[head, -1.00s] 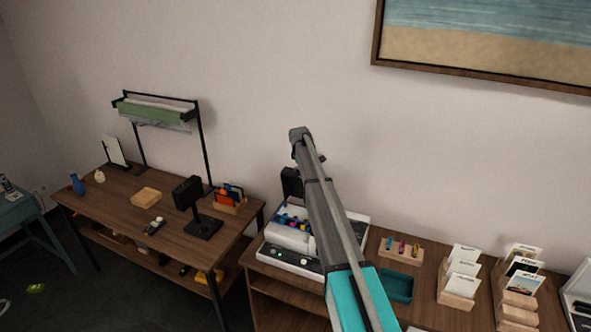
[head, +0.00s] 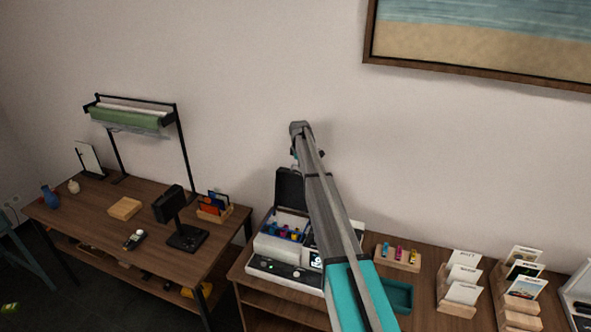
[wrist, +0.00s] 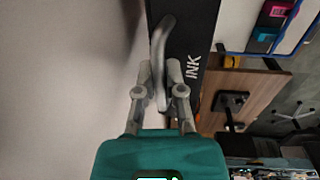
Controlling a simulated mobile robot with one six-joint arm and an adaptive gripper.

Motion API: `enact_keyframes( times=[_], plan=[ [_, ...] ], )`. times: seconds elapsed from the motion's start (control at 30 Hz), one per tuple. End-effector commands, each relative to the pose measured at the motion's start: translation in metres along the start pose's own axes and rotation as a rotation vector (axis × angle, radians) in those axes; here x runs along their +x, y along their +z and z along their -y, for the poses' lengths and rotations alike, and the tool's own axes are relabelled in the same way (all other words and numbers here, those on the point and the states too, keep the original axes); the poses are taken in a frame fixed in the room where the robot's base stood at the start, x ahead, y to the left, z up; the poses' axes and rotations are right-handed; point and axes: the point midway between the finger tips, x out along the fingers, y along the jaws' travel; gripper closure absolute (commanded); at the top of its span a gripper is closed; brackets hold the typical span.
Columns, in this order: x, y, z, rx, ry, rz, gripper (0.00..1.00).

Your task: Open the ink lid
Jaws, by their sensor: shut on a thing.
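The dark ink lid (head: 290,190) stands raised, about upright, at the back of the white printer (head: 270,246) in the head view. Coloured ink cartridges (head: 283,232) show in the open bay below it. In the wrist view the lid (wrist: 190,35) is a black panel marked INK, with a curved grey handle (wrist: 161,40). My gripper (wrist: 160,82) has its two fingers on either side of the handle's lower end and is shut on it.
A teal tray (head: 397,296), a wooden holder (head: 398,262) with coloured pieces and card stands (head: 462,280) are right of the printer. A second table (head: 150,235) with a black stand (head: 184,222) is left. The wall is close behind.

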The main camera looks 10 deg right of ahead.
Motion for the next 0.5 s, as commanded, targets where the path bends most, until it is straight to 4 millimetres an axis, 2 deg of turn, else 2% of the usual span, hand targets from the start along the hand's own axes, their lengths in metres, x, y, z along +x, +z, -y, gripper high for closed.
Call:
enact_keyframes(
  times=[0.03, 0.37, 0.4, 0.5],
  plan=[
    [0.001, 0.005, 0.000, 0.001, 0.000, 0.012, 1.00],
    [-0.001, -0.006, 0.006, -0.014, 0.000, 0.012, 1.00],
    [-0.001, -0.007, 0.006, -0.015, 0.000, 0.012, 0.86],
    [-0.001, -0.010, 0.008, -0.018, 0.001, 0.010, 0.67]
  ],
)
